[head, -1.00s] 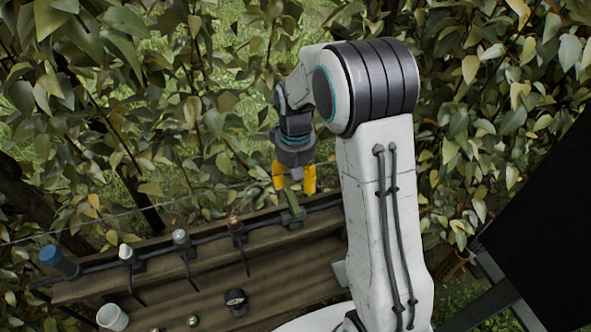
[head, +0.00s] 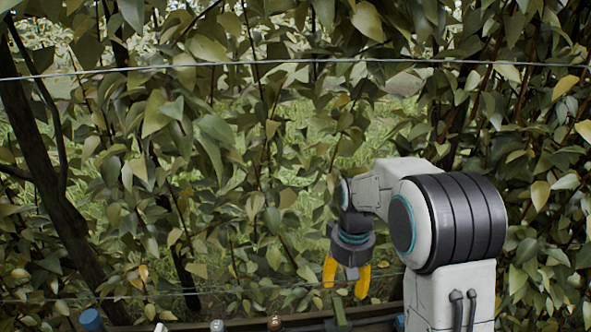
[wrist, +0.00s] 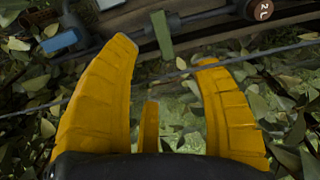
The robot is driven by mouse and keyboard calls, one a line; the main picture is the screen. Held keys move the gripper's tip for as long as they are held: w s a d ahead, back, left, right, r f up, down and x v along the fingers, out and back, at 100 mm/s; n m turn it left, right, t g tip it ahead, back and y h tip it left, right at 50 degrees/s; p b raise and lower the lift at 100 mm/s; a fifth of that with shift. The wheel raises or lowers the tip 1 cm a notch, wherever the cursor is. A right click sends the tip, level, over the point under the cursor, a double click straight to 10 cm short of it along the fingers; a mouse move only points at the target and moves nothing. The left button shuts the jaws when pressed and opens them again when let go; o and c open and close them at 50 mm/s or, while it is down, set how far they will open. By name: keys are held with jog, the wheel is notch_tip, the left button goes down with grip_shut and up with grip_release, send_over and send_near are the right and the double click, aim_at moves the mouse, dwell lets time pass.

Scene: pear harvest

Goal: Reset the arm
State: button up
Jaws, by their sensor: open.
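Leafy branches fill the background close behind the arm. A taut wire (head: 250,66) crosses the head view, and a wire (wrist: 190,69) runs past the fingers. A blue-topped tool (head: 90,320) stands at the lower left. Most of the trough is cut off below.

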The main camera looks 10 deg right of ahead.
jog(key=s+g, duration=0.2)
jog(key=s, duration=1)
jog(key=s+r+t+p, duration=0.2)
jog(key=s+r+t, duration=0.3)
jog(key=s+r, duration=0.5)
jog(key=shift+a+r+p, duration=0.2)
jog(key=shift+r+p, duration=0.15)
jog(key=shift+r, duration=0.4)
